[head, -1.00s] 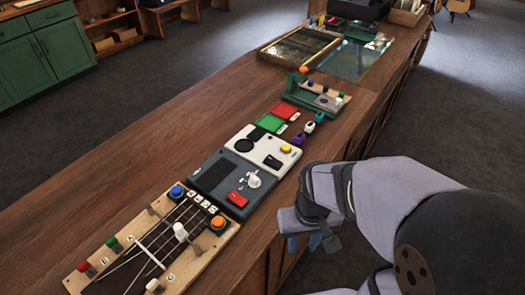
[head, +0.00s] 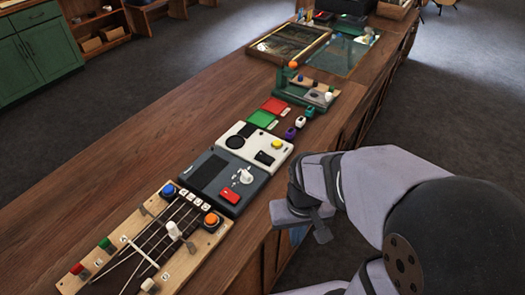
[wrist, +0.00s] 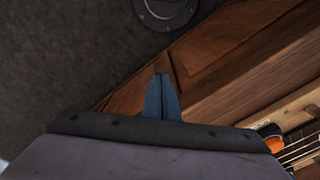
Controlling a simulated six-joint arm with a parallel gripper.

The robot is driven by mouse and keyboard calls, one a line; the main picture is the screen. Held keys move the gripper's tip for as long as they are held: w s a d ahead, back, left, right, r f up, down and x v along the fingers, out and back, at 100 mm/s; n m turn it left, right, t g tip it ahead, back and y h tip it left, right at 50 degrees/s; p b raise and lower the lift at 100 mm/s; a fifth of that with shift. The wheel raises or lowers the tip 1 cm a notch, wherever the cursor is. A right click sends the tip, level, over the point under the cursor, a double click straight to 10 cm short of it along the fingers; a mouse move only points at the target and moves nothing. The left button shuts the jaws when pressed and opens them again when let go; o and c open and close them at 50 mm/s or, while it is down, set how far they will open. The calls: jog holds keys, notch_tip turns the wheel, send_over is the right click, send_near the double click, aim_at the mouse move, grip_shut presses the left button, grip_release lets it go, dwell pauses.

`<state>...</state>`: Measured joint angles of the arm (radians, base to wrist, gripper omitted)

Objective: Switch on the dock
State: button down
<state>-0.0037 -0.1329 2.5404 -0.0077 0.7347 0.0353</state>
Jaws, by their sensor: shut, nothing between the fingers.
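A dark grey box (head: 208,173) with a white knob (head: 243,176) and a red rocker switch (head: 230,197) lies on the wooden counter. A white box (head: 268,151) with a yellow button (head: 276,144) and a black disc lies just beyond it. No readable label shows which one is the dock. My gripper (head: 298,236) hangs beyond the counter's right edge, to the right of the grey box and apart from it. In the wrist view its blue fingers (wrist: 161,78) are shut and empty, with the counter's side beyond them.
A stringed board (head: 210,240) with blue and orange buttons and several coloured knobs lies at the near end. Red and green pads (head: 262,118), small coloured pieces and a green stand (head: 307,98) lie farther along. The counter's left strip is clear.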

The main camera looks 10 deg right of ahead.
aim_at(262, 154)
jog(key=w+r+m, duration=0.1)
jog(key=w+r, duration=0.1)
jog(key=w, duration=0.1)
jog(key=w+r+m, duration=0.2)
jog(key=w+r, duration=0.1)
jog(key=w+a+r+m+t+h, duration=0.1)
jog(key=w+r, duration=0.2)
jog(key=w, duration=0.1)
jog(key=shift+w+r, duration=0.1)
jog(key=shift+r, duration=0.1)
jog(key=w+a+r+m+t+p, duration=0.1)
jog(key=w+a+r+m, duration=0.1)
jog(key=w+r, duration=0.3)
jog(key=w+a+r+m+t, duration=0.1)
jog(key=w+r+m, duration=0.1)
jog(key=w+r, duration=0.3)
notch_tip(262, 154, up, 2)
jog(key=shift+w+a+r+m+h+p, duration=0.15)
jog(key=shift+a+r+m+h+p, duration=0.15)
jog(key=shift+a+p, duration=0.1)
jog(key=shift+f, duration=0.2)
